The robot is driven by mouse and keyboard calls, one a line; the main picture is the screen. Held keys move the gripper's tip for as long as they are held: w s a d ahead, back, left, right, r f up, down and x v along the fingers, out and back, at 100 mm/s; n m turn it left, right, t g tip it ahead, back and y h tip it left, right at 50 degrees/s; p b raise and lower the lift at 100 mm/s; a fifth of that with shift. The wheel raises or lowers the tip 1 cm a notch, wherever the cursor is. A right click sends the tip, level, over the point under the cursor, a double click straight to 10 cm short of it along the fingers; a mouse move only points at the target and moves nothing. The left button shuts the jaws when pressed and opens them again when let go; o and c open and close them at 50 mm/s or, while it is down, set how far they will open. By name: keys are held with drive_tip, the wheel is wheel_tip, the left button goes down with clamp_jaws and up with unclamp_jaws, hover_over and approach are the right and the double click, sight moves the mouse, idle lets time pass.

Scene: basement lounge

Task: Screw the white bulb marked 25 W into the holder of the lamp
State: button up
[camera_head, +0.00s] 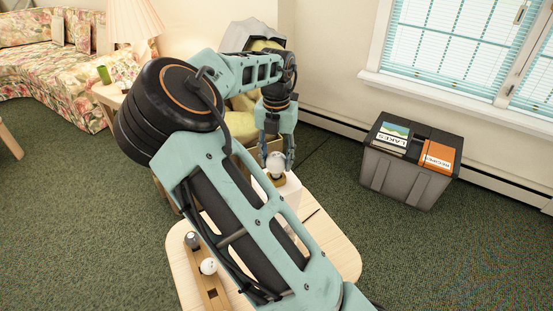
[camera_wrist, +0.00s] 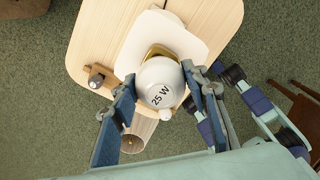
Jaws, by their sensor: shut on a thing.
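The white round bulb (camera_wrist: 160,85) with "25 W" on its glass is between the two fingers of my gripper (camera_wrist: 160,78), which is shut on it. In the head view the bulb (camera_head: 276,161) hangs below my gripper (camera_head: 276,152), directly over or at the lamp's holder (camera_head: 278,179). A brass-coloured rim (camera_wrist: 158,50) shows behind the bulb in the wrist view. The lamp's white base (camera_head: 291,197) stands on the light wooden table (camera_head: 338,248). The bulb's screw end is hidden, so I cannot tell whether it is inside the holder.
A wooden rack (camera_head: 214,291) on the table holds a grey-topped bulb (camera_head: 192,239) and a white bulb (camera_head: 208,266). A thin dark stick (camera_head: 311,214) lies on the table. A grey bin (camera_head: 405,180) with books stands on the carpet at right, clear of the table.

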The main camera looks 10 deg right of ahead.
drive_tip(key=o, duration=1.1)
drive_tip(key=shift+r, duration=0.1)
